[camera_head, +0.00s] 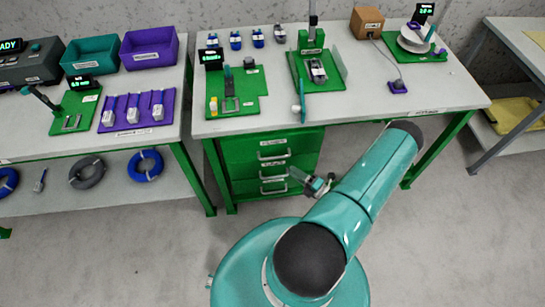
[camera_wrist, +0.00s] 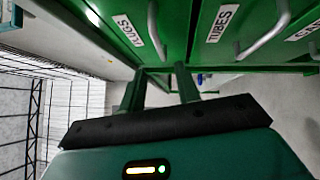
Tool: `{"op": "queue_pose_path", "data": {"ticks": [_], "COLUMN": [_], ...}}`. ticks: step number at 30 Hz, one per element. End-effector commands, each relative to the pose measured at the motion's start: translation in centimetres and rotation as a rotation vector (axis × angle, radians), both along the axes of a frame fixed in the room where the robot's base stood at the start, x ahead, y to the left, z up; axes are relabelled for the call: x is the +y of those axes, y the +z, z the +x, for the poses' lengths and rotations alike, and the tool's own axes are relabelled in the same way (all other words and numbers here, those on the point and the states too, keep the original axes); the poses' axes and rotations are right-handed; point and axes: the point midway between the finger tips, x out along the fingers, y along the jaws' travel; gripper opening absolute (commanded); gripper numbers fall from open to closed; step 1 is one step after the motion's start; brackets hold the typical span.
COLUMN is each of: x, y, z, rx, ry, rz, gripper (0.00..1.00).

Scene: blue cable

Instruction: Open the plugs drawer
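The green drawer unit (camera_head: 240,168) stands under the middle bench with three drawers, all looking shut. The labels are too small to read in the head view. In the wrist view the PLUGS label (camera_wrist: 126,30) is on the leftmost drawer front, with its silver bar handle (camera_wrist: 155,22) beside it. My gripper (camera_head: 302,176) is in front of the unit, to the right of the handles. In the wrist view the fingers of my gripper (camera_wrist: 163,88) are apart with nothing seen between them. The PLUGS handle lies beyond the fingertips, and no contact shows.
The TUBES drawer's handle (camera_wrist: 268,34) is to the right of the PLUGS handle in the wrist view. A third drawer's handle is at the right edge. The bench top (camera_head: 225,130) overhangs the drawers. A green bench leg (camera_head: 440,150) stands to the right. The floor in front is clear.

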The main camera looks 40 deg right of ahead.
Motion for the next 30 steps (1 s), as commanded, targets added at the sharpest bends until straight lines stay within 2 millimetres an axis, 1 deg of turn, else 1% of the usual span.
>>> {"op": "queue_pose_path", "data": {"ticks": [1, 9, 12, 15, 20, 27, 29, 30], "x": [0.2, 1.4, 1.7, 2.0, 2.1, 2.2, 2.2, 2.2], "y": [0.2, 0.9, 1.2, 1.3, 1.4, 1.4, 1.4, 1.4], "z": [1.0, 6.4, 8.1, 9.4, 10.4, 10.5, 10.5, 10.5], "rx": [-0.001, -0.002, -0.002, 0.0, 0.0, 0.0, 0.0, 0.0], "ry": [0.003, 0.006, 0.006, 0.006, 0.004, 0.003, 0.003, 0.004], "rz": [-0.001, -0.002, -0.002, -0.002, -0.002, -0.001, -0.001, -0.002], "gripper": [0.33, 0.33, 0.33, 0.33, 0.33, 0.33, 0.23, 0.15]}}
